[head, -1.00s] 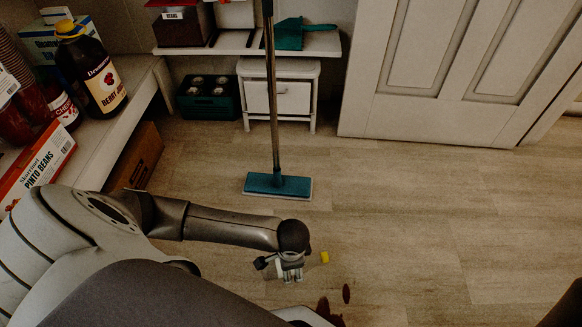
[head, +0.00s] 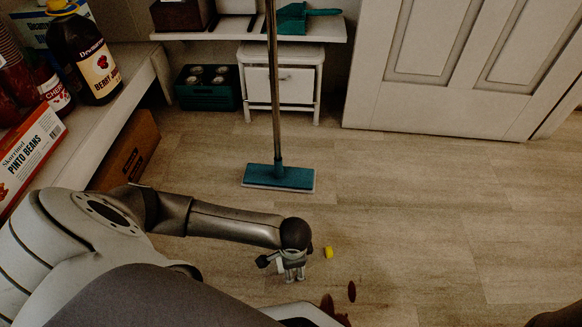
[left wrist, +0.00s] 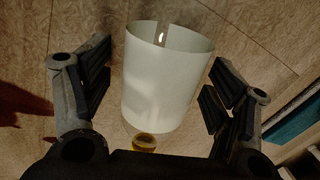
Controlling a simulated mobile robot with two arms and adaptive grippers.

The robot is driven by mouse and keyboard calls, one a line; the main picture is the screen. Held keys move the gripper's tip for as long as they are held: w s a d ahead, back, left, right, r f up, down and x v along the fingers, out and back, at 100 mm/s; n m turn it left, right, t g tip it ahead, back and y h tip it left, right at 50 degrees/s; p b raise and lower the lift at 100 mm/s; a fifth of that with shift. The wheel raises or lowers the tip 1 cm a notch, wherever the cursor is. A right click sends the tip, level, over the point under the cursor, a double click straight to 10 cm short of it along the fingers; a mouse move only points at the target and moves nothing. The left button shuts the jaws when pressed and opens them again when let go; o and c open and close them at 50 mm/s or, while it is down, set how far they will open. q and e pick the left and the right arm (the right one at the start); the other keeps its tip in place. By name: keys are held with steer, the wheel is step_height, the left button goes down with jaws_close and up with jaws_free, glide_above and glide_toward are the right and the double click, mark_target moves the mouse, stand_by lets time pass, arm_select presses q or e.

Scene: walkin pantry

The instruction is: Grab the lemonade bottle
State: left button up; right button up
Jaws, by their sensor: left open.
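My left gripper (head: 290,270) is low over the floor at the end of my left arm in the head view. In the left wrist view its fingers (left wrist: 158,95) stand open on both sides of a pale white cylinder with a slit, probably the lemonade bottle's label (left wrist: 165,85). No clear grip on it shows. A round yellow cap (left wrist: 145,143) shows at the cylinder's lower end. In the head view a small yellow cap (head: 328,252) shows just right of the gripper; the bottle's body is hard to make out there. My right gripper is not in view.
A teal mop (head: 279,177) stands on the floor beyond the gripper. A shelf at left holds a dark berry juice bottle (head: 90,62) and a pinto beans box (head: 30,150). The floor before the door (head: 440,100) is clear.

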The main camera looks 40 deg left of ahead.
arm_select(q)
steer(key=shift+f, duration=0.15)
steer(key=c, duration=1)
